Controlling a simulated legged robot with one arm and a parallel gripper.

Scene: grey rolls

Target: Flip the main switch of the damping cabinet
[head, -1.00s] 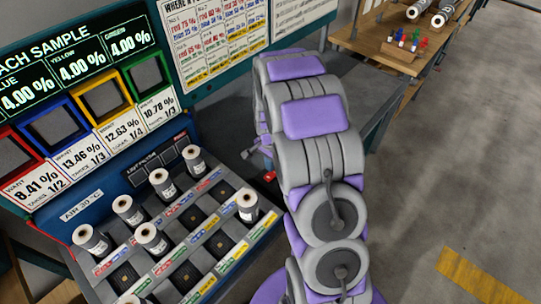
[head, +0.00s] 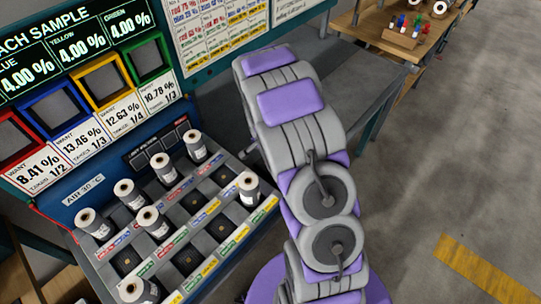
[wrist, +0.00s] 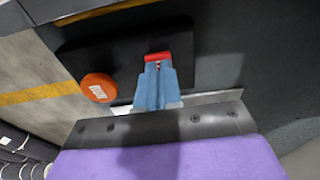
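In the wrist view my gripper (wrist: 158,70) has its two blue-grey fingers close together. A small red handle (wrist: 155,57) lies across the fingertips, over a dark panel (wrist: 205,50). The fingertips are at the handle or just in front of it; I cannot tell whether they clamp it. A round orange disc (wrist: 98,88) with white lettering sits left of the fingers. In the head view my arm hides the gripper and the red handle. No cabinet is plainly visible as a whole.
A grey bench (head: 345,75) stands behind my arm. At left is a sample rack (head: 165,265) with several white-and-grey rolls and display boards above. A wooden table (head: 395,45) with a small box of coloured pieces (head: 402,36) is at back right. The floor at right is free.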

